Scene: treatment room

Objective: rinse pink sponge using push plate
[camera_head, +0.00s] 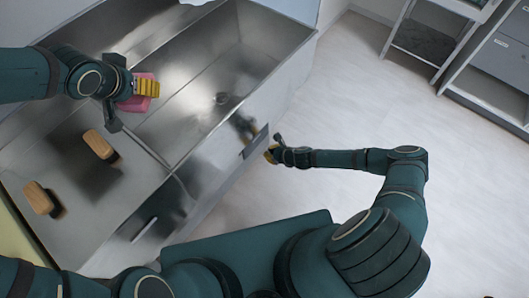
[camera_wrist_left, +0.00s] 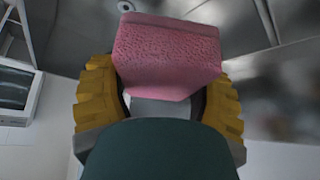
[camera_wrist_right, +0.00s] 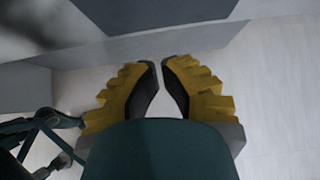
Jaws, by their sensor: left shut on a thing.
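The pink sponge (camera_head: 141,103) is held in my left gripper (camera_head: 146,88), over the steel sink (camera_head: 232,60) near the divider between its basins. In the left wrist view the sponge (camera_wrist_left: 167,55) sits between the yellow fingers, its textured face toward the camera. My right gripper (camera_head: 270,155) is beside a grey plate on the sink's front, which looks like the push plate (camera_head: 254,143). In the right wrist view its fingertips (camera_wrist_right: 161,62) are nearly together, with nothing between them. The dark plate (camera_wrist_right: 150,12) is ahead of them; contact is not visible.
A shelf unit (camera_head: 432,38) and a grey drawer cabinet (camera_head: 500,62) are at the upper right. The pale floor (camera_head: 330,90) right of the sink is clear.

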